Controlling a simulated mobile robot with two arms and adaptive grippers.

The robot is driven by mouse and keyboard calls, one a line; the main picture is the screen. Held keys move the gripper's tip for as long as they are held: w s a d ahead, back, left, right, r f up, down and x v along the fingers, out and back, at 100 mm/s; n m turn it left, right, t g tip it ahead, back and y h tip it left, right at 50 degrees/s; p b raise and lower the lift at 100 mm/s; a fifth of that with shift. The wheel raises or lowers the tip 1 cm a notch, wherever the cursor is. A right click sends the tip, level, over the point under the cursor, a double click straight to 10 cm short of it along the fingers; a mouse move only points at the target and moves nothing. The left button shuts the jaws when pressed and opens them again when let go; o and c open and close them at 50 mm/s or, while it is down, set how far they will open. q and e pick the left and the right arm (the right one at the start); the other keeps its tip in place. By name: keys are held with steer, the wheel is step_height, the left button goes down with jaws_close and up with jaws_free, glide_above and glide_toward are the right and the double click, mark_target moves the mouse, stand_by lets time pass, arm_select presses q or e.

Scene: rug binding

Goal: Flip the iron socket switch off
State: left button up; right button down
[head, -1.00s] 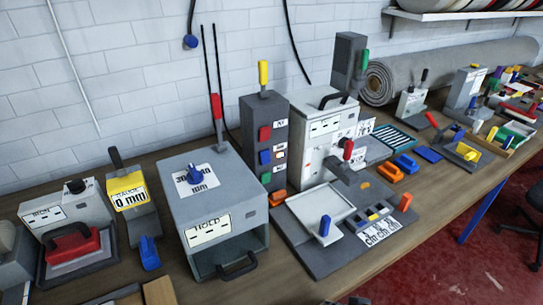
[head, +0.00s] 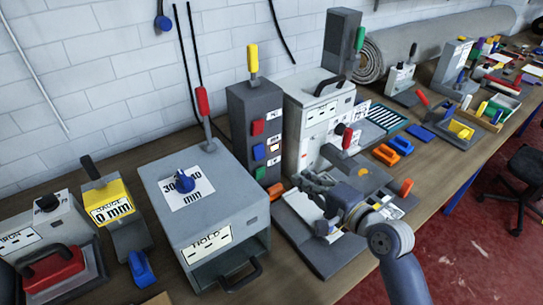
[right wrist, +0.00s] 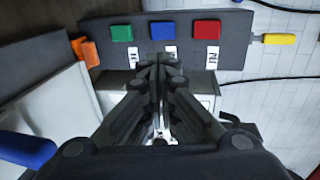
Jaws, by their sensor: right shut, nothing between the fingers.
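A dark upright switch panel (head: 240,125) stands on the bench beside the white press. It carries a red switch (head: 257,128), a blue switch (head: 259,152) and a green switch (head: 260,173), each beside a small label too small to read surely. The right wrist view shows green (right wrist: 121,33), blue (right wrist: 163,31) and red (right wrist: 207,30) switches in a row. My right gripper (right wrist: 161,62) is shut and empty, its tips pointing at the blue switch; contact is unclear. In the head view my right gripper (head: 308,185) is in front of the white press. My left gripper is out of view.
The white press (head: 318,105) with a red-tipped lever (head: 347,138) stands close to my right gripper. A grey box marked HOLD (head: 205,200) is left of the panel. At far left is a box with a red iron (head: 52,268). An orange block (head: 276,190) lies by the panel's foot.

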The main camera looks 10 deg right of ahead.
steer(key=p, duration=0.2)
glide_toward(259, 152)
steer(key=d+f, duration=0.1)
steer(key=d, duration=0.1)
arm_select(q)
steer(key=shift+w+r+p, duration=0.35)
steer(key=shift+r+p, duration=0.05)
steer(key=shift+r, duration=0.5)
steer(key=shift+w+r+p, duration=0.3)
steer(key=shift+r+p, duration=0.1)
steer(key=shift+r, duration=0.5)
arm_select(e)
steer(key=x, duration=0.7)
steer(key=shift+w, duration=0.3)
steer(key=shift+f, duration=0.15)
